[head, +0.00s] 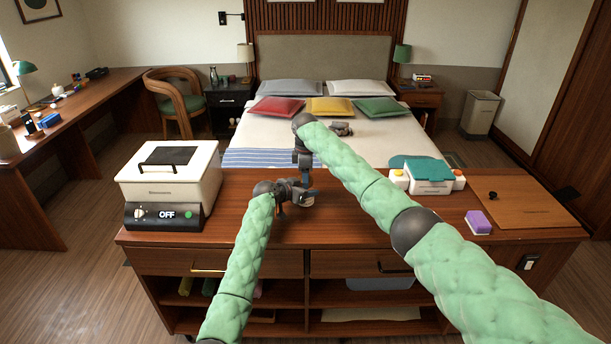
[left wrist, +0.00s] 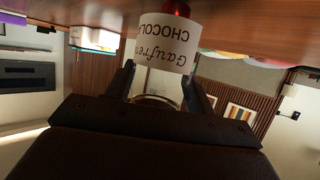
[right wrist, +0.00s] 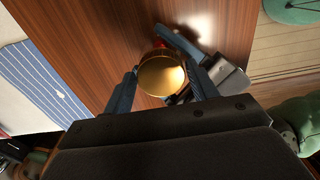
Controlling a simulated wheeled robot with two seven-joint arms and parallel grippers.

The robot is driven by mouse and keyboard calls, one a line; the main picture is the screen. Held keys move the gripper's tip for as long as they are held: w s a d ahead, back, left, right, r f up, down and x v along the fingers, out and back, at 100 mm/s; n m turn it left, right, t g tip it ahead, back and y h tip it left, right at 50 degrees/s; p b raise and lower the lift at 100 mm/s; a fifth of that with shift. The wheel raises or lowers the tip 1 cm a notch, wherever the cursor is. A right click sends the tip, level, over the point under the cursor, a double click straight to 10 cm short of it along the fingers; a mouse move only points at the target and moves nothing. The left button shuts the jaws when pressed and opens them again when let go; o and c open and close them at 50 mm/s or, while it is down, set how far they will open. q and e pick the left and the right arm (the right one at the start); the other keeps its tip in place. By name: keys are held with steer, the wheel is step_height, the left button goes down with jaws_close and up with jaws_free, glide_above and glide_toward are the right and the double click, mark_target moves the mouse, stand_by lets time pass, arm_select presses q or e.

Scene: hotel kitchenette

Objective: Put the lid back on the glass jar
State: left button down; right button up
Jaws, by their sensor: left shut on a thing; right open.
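The jar (left wrist: 165,45) has a white label reading "Gaufrettes Chocolat" and shows upside down in the left wrist view, with red at its table end. My left gripper (left wrist: 158,78) is shut on it from the side. The round gold lid (right wrist: 162,76) shows in the right wrist view, over the jar's mouth; I cannot tell if it is fully seated. My right gripper (right wrist: 163,82) is open, its fingers on either side of the lid. In the head view my left gripper (head: 300,194) is low at the counter and my right gripper (head: 302,160) is above it. The arms mostly hide the jar there.
A white appliance (head: 170,180) marked OFF stands on the left of the wooden counter (head: 340,225). A white box with a teal lid (head: 428,170), a purple sponge (head: 478,222) and a wooden board (head: 525,205) are on the right. The counter's front middle is clear.

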steer(key=c, duration=0.6)
steer(key=o, duration=0.9)
steer(key=shift+r, duration=0.1)
steer(key=shift+r, duration=2.2)
steer(key=shift+c, duration=1.2)
steer(key=shift+r, duration=0.3)
steer(key=shift+c, duration=0.3)
steer(key=shift+r, duration=1.45)
